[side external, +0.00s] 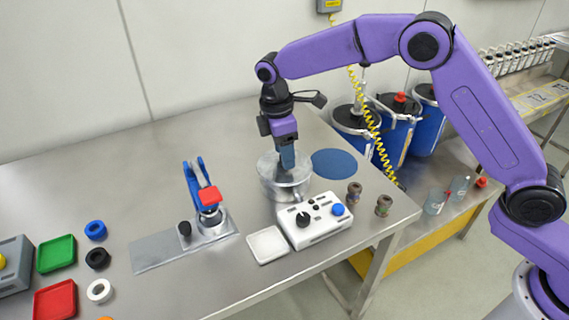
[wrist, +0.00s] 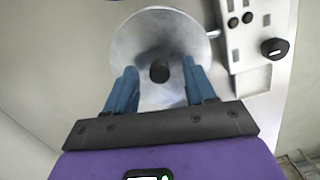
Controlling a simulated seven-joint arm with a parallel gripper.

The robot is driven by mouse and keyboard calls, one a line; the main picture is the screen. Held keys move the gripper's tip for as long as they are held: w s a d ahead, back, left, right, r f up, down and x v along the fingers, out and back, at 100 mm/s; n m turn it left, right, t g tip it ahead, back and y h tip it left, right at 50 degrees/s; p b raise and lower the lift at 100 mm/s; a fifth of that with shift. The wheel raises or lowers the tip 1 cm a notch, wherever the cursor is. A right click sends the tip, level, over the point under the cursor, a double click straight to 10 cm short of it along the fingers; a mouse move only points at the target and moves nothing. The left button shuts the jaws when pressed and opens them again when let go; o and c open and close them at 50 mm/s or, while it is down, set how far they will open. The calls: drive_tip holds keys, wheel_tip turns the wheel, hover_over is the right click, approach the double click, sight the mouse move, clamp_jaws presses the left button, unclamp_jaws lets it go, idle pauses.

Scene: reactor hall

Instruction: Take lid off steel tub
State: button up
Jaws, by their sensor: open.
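The steel tub (side external: 284,190) stands on the bench, behind the white control box. Its round, shiny metal lid (wrist: 160,28) fills the upper middle of the wrist view. A black knob (wrist: 159,72) stands at the lid's middle. My gripper (side external: 287,166) points down over the tub. In the wrist view my gripper (wrist: 159,76) is open, with one blue finger on each side of the knob and a gap at both sides. I cannot tell how far the fingertips reach down beside the knob. The gripper hides the knob in the side view.
A white control box (side external: 318,221) and a white tray (side external: 267,245) stand close in front of the tub. A toggle clamp (side external: 208,205) is to its left, a blue disc mat (side external: 334,163) to its right. Two small brown-green pieces (side external: 383,206) stand near the bench's right edge.

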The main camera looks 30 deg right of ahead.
clamp_jaws()
drive_tip(key=shift+r, duration=0.15)
